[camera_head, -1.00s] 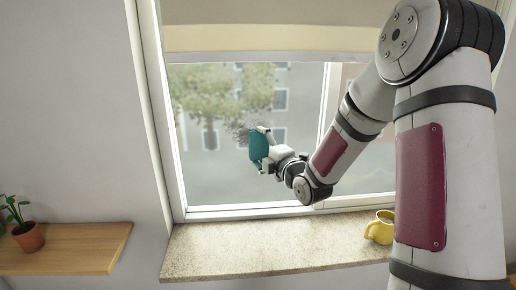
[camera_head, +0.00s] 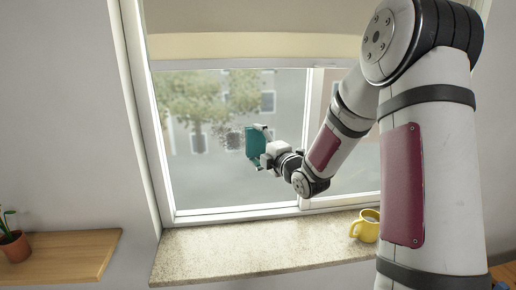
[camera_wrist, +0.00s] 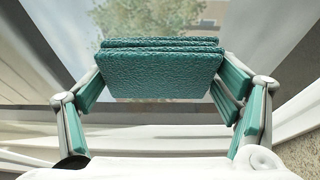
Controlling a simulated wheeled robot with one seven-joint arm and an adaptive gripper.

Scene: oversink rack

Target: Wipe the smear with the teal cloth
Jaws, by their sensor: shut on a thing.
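The teal cloth (camera_head: 252,142) is a folded pad held between the fingers of my gripper (camera_head: 259,146), in front of the window pane. In the wrist view the cloth (camera_wrist: 160,72) spans the space between the two teal-padded fingers of my gripper (camera_wrist: 160,88). The smear (camera_head: 229,138) is a faint grey, scribbled patch on the glass, just left of the cloth in the head view. The cloth may hide part of it. Whether the cloth touches the glass cannot be told.
The window frame (camera_head: 240,212) borders the pane, with a cream blind (camera_head: 250,47) above. A speckled sill (camera_head: 240,247) runs below, with a yellow mug (camera_head: 366,227) at its right. A wooden shelf (camera_head: 75,255) with a potted plant (camera_head: 13,245) is at the left.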

